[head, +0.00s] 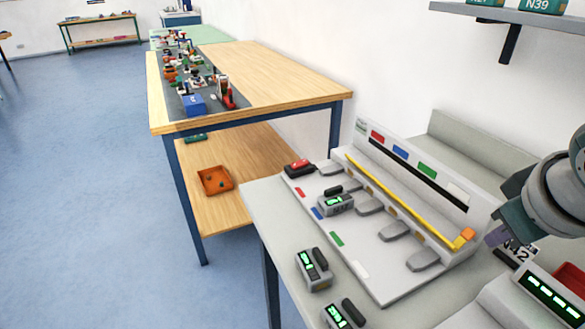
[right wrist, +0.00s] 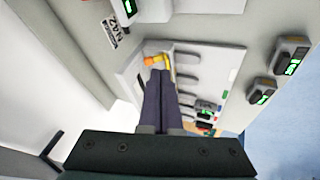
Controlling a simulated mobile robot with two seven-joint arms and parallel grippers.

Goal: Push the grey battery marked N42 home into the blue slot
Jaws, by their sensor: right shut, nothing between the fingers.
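The grey battery (head: 336,205) with a green lit display and a black handle sits on the pale dock (head: 385,284), beside the blue mark (head: 318,213) at the front edge. Its marking is small but looks like N42. I cannot tell how deep it sits in the blue slot. It shows small in the right wrist view (right wrist: 205,107). My right gripper (head: 497,236) is shut and empty, at the dock's right end, well apart from the battery. In the right wrist view its fingertips (right wrist: 159,74) are close to the orange end of the yellow bar (right wrist: 154,60). My left gripper is out of view.
A yellow bar (head: 400,202) runs along the dock. Two more grey batteries (head: 313,268) (head: 343,315) stand on the table in front. A device with a green display (head: 552,295) and an N42 label (head: 520,251) are at right.

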